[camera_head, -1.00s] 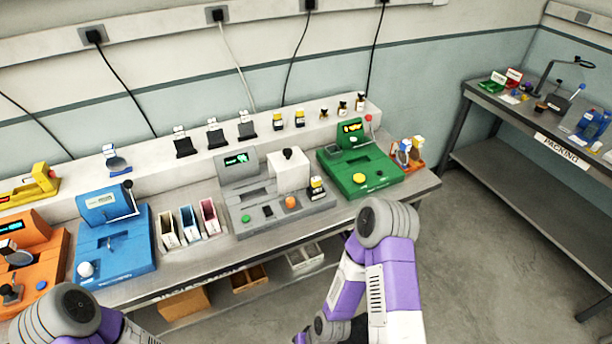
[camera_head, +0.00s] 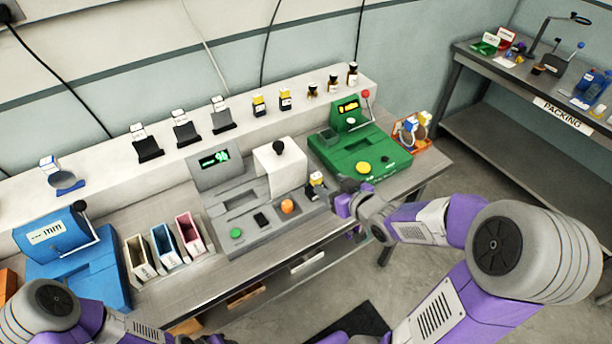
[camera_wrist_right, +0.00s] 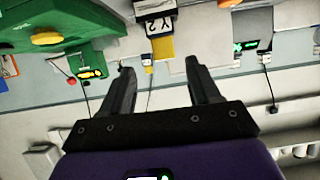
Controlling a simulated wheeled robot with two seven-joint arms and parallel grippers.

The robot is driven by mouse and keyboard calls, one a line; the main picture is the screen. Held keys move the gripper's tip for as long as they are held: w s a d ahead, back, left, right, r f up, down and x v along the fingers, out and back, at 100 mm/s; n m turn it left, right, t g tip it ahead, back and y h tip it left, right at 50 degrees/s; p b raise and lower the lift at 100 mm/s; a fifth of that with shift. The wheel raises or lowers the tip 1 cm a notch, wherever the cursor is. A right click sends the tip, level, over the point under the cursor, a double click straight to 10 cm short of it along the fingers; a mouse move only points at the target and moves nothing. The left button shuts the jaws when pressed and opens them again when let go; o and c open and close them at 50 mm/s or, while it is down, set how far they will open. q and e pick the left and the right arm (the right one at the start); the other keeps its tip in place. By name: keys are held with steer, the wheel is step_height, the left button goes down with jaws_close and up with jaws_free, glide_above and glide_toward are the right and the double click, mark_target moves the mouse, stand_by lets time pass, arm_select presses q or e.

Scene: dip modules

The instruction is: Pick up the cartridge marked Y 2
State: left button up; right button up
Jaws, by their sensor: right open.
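The cartridge marked Y 2 (camera_wrist_right: 162,47) has a yellow body and a white label, which reads upside down in the right wrist view. In the head view a small yellow, black and white cartridge (camera_head: 316,182) stands at the right end of the grey machine (camera_head: 268,226); its mark is too small to read there. My right gripper (camera_wrist_right: 160,68) is open and empty, with the Y 2 cartridge beyond the gap between its fingers. In the head view my right gripper (camera_head: 346,192) is just right of the small cartridge. My left gripper is not in view.
The green machine (camera_head: 352,158) stands behind and right of my right gripper. An orange tray (camera_head: 424,140) is at the table's right end. Coloured bins (camera_head: 166,248) stand left of the grey machine.

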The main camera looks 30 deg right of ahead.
mark_target(317, 176)
steer(key=shift+w+d+r, duration=0.1)
steer(key=shift+w+r, duration=0.15)
steer(key=shift+w+f, duration=0.1)
steer(key=shift+w, duration=0.2)
steer(key=x, duration=0.1)
steer(key=b+x, duration=0.1)
steer(key=x, duration=0.1)
steer(key=a+b+x, duration=0.1)
steer(key=x, duration=0.1)
steer(key=shift+f, duration=0.1)
steer(key=shift+w+f, duration=0.1)
steer(key=shift+w, duration=0.35)
steer(key=c, duration=1.1)
steer(key=shift+o, duration=0.2)
